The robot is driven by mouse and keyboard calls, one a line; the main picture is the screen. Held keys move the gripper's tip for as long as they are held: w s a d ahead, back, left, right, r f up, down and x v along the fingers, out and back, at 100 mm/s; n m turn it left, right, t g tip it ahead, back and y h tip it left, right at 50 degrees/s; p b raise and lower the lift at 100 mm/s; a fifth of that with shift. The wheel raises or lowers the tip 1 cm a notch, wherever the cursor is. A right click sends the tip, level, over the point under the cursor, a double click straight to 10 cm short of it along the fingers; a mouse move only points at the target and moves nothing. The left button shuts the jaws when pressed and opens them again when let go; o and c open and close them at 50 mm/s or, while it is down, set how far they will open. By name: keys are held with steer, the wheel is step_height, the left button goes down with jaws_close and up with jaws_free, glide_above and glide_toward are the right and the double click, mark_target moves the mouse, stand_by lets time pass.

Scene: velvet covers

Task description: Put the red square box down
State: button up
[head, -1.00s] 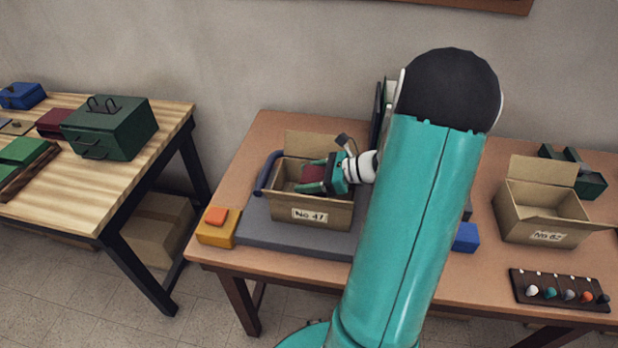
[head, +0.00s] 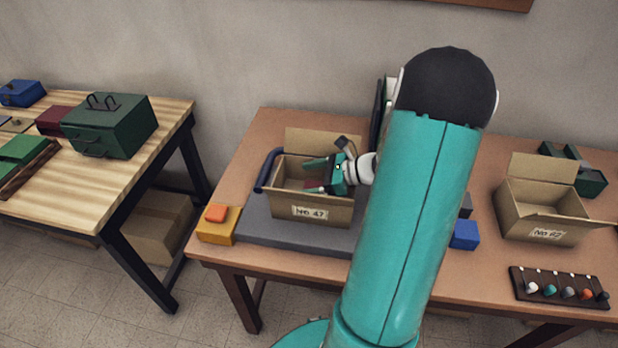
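An open cardboard carton labelled No 47 (head: 345,213) stands on a grey mat (head: 262,226) on the brown table. My gripper (head: 314,175) reaches into the carton from the right, its teal fingers spread apart with no box visible between them. A small dark red patch of the red square box (head: 312,185) shows low in the carton beside the lower finger. The rest of the box is hidden by the finger and the carton's front wall, so I cannot tell how it rests.
Left of the carton are a dark blue curved handle (head: 264,172) and a yellow block with an orange top (head: 216,230). A blue block (head: 465,234), another open carton (head: 540,218) and a knob rack (head: 560,287) lie right. My arm hides the table's middle.

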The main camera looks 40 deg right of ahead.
steer(key=shift+r, duration=0.1)
steer(key=shift+r, duration=0.35)
steer(key=v, duration=1.2)
steer(key=shift+s+r, duration=0.1)
